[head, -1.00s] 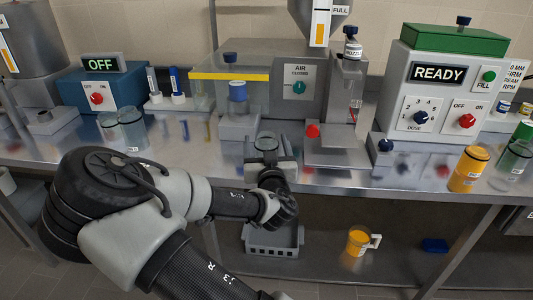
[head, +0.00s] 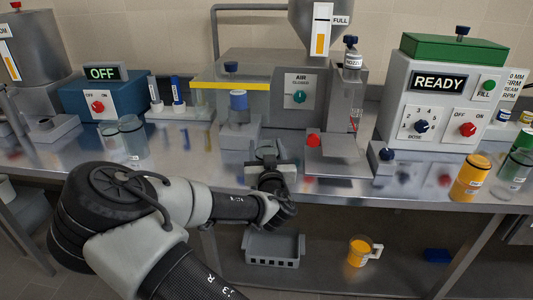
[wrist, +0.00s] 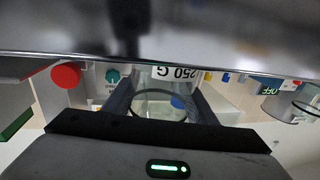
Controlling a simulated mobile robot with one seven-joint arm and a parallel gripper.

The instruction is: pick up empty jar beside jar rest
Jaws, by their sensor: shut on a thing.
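My gripper (head: 267,158) is at the front edge of the steel bench. In the wrist view, its two dark fingers (wrist: 160,105) are closed on the sides of a clear jar (wrist: 150,78), whose round rim and "250 G" label show, upside down, between them. The jar looks empty. In the head view, the jar is hard to make out behind my gripper. I cannot tell whether the held jar touches the bench.
The filler platform with a red knob (head: 313,141) is close on the right. Two clear jars (head: 131,138) stand at the left. An orange jar (head: 470,178) stands at the right edge. Below, the shelf holds a grey crate (head: 272,247) and a yellow mug (head: 358,251).

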